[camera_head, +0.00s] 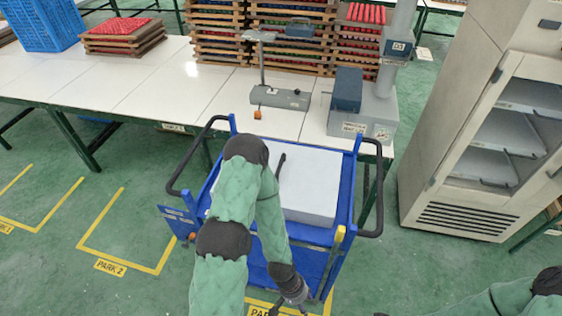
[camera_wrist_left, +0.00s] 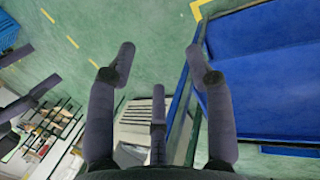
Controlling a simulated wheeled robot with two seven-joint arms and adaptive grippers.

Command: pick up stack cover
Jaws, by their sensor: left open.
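A pale grey block-like cover (camera_head: 312,188), which looks like the stack cover, lies on the blue cart (camera_head: 318,262). A black bar-like part (camera_head: 281,167) shows at its left, and my left arm hides part of that side. My left gripper (camera_head: 290,304) is low in the head view, at the cart's near side and apart from the cover. In the left wrist view the gripper (camera_wrist_left: 160,58) has its fingers spread with nothing between them, and the blue cart (camera_wrist_left: 265,75) is at the right. My right arm shows at the lower right, but its gripper cannot be made out.
A long white table (camera_head: 150,85) stands behind the cart, with wooden tray stacks (camera_head: 215,35), a stand (camera_head: 280,97) and a grey machine (camera_head: 365,110). A tall cabinet (camera_head: 480,130) is at the right. Green floor (camera_head: 80,265) with yellow markings is clear at the left.

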